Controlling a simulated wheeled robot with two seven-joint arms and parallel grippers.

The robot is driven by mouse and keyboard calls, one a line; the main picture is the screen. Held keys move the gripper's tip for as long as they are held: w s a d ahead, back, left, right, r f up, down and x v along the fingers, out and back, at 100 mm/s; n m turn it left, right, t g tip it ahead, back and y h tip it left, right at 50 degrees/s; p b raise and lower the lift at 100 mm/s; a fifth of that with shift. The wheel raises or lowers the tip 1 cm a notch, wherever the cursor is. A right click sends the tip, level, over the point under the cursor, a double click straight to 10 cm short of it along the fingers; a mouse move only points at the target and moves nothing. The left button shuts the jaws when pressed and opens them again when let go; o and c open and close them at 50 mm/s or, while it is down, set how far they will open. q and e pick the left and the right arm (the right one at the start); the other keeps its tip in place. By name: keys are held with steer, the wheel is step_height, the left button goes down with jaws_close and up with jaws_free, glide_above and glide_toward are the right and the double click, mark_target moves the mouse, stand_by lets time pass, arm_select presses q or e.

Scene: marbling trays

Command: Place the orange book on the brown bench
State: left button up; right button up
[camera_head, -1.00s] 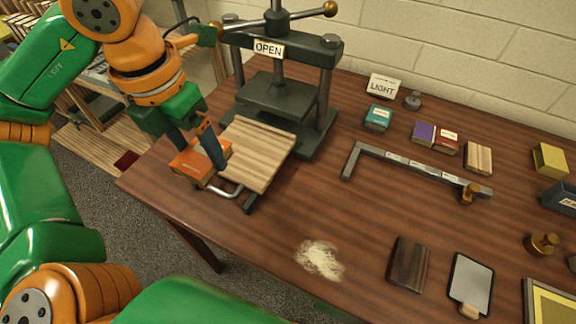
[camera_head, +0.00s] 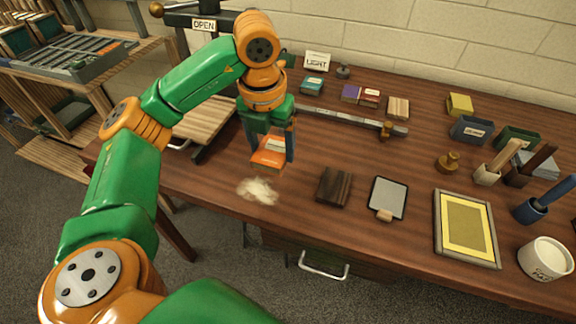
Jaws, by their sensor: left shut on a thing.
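The orange book (camera_head: 267,160) is between the fingers of my left gripper (camera_head: 271,148), near the middle of the picture. The gripper is shut on it. The book is over the brown bench (camera_head: 230,180), a long table with a reddish-brown wooden top, just behind a pale powder patch. I cannot tell whether the book touches the bench top or hangs slightly above it. My left arm comes in from the lower left. My right gripper is not in view.
The pale powder patch (camera_head: 257,191), a dark wood block (camera_head: 334,187) and a grey slate (camera_head: 387,197) lie along the front. A metal corner rail (camera_head: 345,120) lies behind. The press (camera_head: 180,20) and its slatted board (camera_head: 203,118) are left, partly behind my arm.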

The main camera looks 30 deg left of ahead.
mark_target(281, 138)
arm_select(q)
steer(key=w+f, duration=0.1)
steer(key=f, duration=0.1)
steer(key=w+f, duration=0.1)
steer(key=w, duration=0.1)
steer(key=w+f+p, duration=0.1)
steer(key=f, duration=0.1)
steer(key=shift+w+a+f, duration=0.35)
steer(key=shift+w, duration=0.05)
step_height(281, 138, down, 3)
steer(key=shift+a+r+p, duration=0.1)
steer(key=shift+p, duration=0.35)
steer(key=shift+f, duration=0.3)
steer(key=o, duration=1.3)
steer(key=shift+r, duration=0.75)
steer(key=r, duration=0.5)
steer(key=s+r+b, duration=0.1)
steer(key=r, duration=0.2)
steer(key=shift+d+r, duration=0.25)
steer(key=shift+s+r+p, duration=0.25)
steer(key=shift+r+p, duration=0.15)
steer(key=shift+r, duration=0.85)
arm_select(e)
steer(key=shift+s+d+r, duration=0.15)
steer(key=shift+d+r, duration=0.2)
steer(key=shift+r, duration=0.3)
arm_select(q)
steer(key=shift+f, duration=0.1)
